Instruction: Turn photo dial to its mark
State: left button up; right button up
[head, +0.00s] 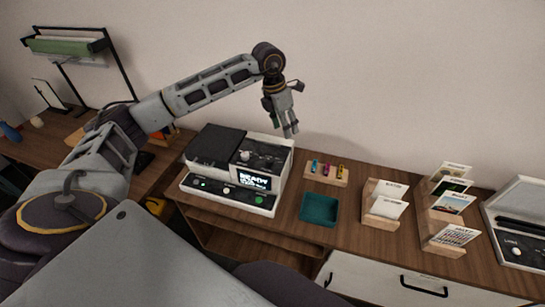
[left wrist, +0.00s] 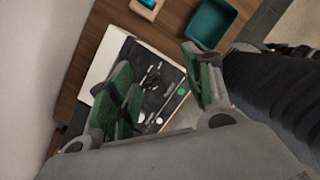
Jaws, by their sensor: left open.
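The photo device (head: 235,206) is a white and dark box at the left of the table, with a lit screen (head: 254,180) reading "READY". A small round dial (head: 244,156) appears on its dark upper panel, too small to read its pointer or mark. My left gripper (head: 290,133) hangs in the air above and right of the device's back edge, open and empty. In the left wrist view the open green fingers of my left gripper (left wrist: 158,62) frame the device's dark panel (left wrist: 153,82); the fingers hide part of it. My right gripper is not in view.
A teal tray (head: 319,209) and a wooden holder with small coloured pieces (head: 327,172) stand right of the device. Card racks (head: 385,200) and an open white case (head: 520,222) stand further right. The wall is close behind the table. Bare wood lies between the objects.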

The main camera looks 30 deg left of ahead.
aim_at(269, 159)
pick_arm(q)
jog(key=s+a, duration=0.1)
jog(key=s+a+g+y, duration=0.2)
jog(key=a, duration=0.1)
jog(key=shift+s+f+n, duration=0.3)
jog(key=shift+f, duration=0.15)
jog(key=shift+d+f+p, duration=0.1)
jog(key=shift+f+p, duration=1.15)
jog(key=shift+f, duration=5.5)
jog(key=c, duration=1.1)
jog(key=shift+o, duration=0.2)
